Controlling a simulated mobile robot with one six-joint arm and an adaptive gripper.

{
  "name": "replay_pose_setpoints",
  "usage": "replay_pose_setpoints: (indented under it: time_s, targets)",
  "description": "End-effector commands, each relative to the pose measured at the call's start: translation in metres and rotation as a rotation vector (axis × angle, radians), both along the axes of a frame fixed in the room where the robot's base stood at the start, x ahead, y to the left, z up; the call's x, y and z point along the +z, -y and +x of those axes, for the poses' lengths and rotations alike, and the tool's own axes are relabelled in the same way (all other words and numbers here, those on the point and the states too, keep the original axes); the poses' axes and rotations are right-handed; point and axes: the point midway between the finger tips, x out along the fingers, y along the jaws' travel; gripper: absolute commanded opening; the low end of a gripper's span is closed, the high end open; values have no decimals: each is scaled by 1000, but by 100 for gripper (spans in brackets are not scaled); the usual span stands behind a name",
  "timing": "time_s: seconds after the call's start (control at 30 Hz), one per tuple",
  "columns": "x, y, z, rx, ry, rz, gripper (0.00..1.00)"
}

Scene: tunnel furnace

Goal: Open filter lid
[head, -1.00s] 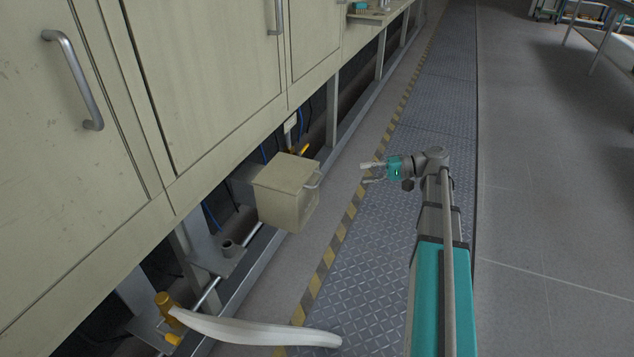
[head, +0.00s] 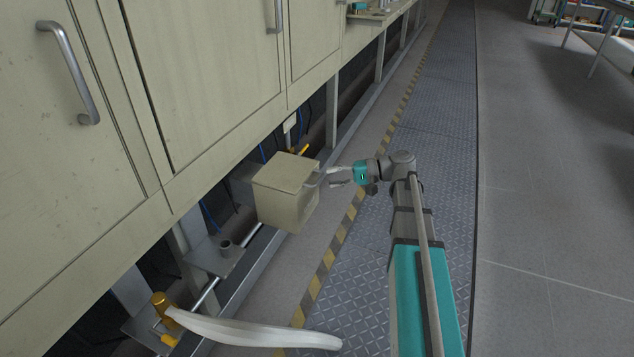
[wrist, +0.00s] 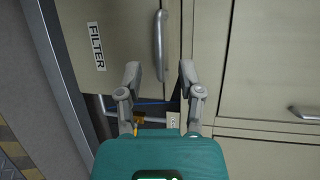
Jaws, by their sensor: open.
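The filter box (head: 282,205) is a beige box with a flat lid (head: 287,172), which looks closed, low beside the cabinets in the head view. The wrist view shows the box face (wrist: 95,60) with a "FILTER" label (wrist: 97,46) and a curved metal handle (wrist: 159,48). My gripper (head: 330,177) is at the box's right side, close to the handle, which is hard to make out there. In the wrist view my gripper (wrist: 160,72) has its fingers spread, with the handle just beyond the gap between them. I cannot tell whether they touch it.
Beige cabinets (head: 205,70) with metal handles run along the left, above the box. A white curved hose-like part (head: 255,332) lies at the lower left. Pipes and blue cables run beneath the cabinets. The grey floor (head: 550,200) on the right is clear.

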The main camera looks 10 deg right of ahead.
Motion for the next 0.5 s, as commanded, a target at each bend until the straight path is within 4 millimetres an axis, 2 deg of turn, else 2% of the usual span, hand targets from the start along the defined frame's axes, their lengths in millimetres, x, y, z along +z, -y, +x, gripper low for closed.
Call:
replay_pose_setpoints:
  time_s: [0.2, 0.5]
  targets:
    - [-6, -26, 6, 1, 0, 0, 48]
    - [-9, -42, 10, 0, -1, 0, 48]
